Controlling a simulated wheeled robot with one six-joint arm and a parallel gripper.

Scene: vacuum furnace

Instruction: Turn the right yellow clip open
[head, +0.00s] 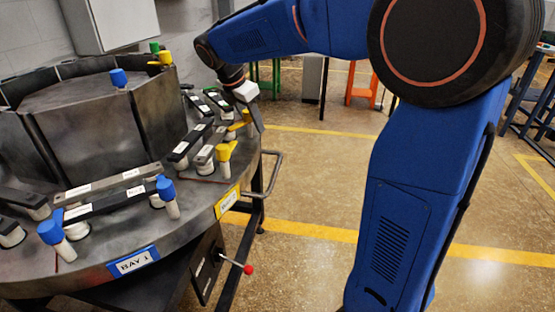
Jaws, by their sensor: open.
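Two yellow clips stand at the yellow-labelled bay on the right side of the round furnace table. The nearer yellow clip (224,151) is upright on a pale post at the rim. The other, farther right in the picture, is the right yellow clip (246,116); it is small and partly hidden by my gripper. My gripper (256,122) points down from the wrist, with its white body above and dark fingers right beside this clip. The jaws are open, and I cannot tell whether they touch the clip or stand around it.
Dark bars (190,143) with white labels lie near the yellow clips. Blue clips (167,194) stand at the bay labelled BAY 1 (134,262). A metal rail (273,175) and a red-knobbed lever (248,269) stick out from the table.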

